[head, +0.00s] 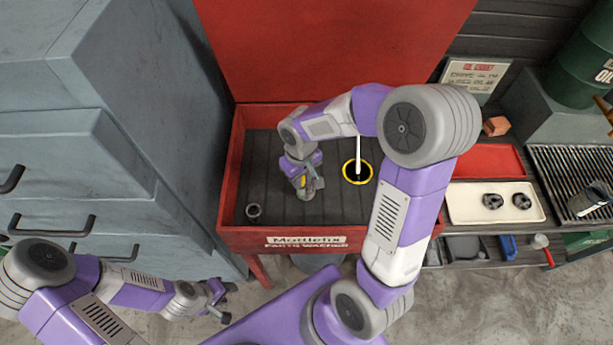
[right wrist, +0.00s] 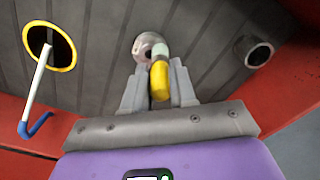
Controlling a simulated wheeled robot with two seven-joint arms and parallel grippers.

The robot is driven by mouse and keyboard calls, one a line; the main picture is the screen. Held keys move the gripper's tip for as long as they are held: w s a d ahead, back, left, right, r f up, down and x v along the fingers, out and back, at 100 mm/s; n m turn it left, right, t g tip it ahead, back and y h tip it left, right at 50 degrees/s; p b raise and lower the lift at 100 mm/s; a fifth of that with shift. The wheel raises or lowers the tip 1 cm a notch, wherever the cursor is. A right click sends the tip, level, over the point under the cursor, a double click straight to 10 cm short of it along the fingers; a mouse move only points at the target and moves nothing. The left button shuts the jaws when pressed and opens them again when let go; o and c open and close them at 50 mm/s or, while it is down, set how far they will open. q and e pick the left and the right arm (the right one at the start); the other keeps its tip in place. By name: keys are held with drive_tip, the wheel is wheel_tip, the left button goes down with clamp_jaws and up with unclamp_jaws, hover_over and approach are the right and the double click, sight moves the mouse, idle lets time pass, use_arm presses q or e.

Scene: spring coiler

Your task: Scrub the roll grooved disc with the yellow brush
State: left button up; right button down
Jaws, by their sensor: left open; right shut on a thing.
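The yellow brush (right wrist: 160,82) is held between the fingers of my right gripper (right wrist: 160,88), which also shows inside the red washer basin in the head view (head: 308,188). A round pale grey-pink piece (right wrist: 149,46), probably the grooved disc, lies at the brush's far end; I cannot tell whether they touch. In the head view it is mostly hidden by my gripper. A grey ring-shaped part (right wrist: 259,55) lies apart on the basin floor, near the front left corner in the head view (head: 253,211). My left gripper (head: 221,301) is open and empty, outside the basin at lower left.
The red parts washer (head: 226,190) has raised walls and a yellow-rimmed drain (head: 357,172) with a white spout (head: 359,152) above it. At right, a cream tray (head: 470,213) holds two dark round parts (head: 492,201). Grey cabinets (head: 70,150) stand at left.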

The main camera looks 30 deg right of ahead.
drive_tip(key=shift+w+a, duration=0.1)
drive_tip(key=shift+a, duration=0.15)
drive_tip(key=shift+r, duration=0.15)
wheel_tip(320, 180, up, 7)
drive_tip(key=p, duration=0.5)
drive_tip(key=shift+p, duration=0.4)
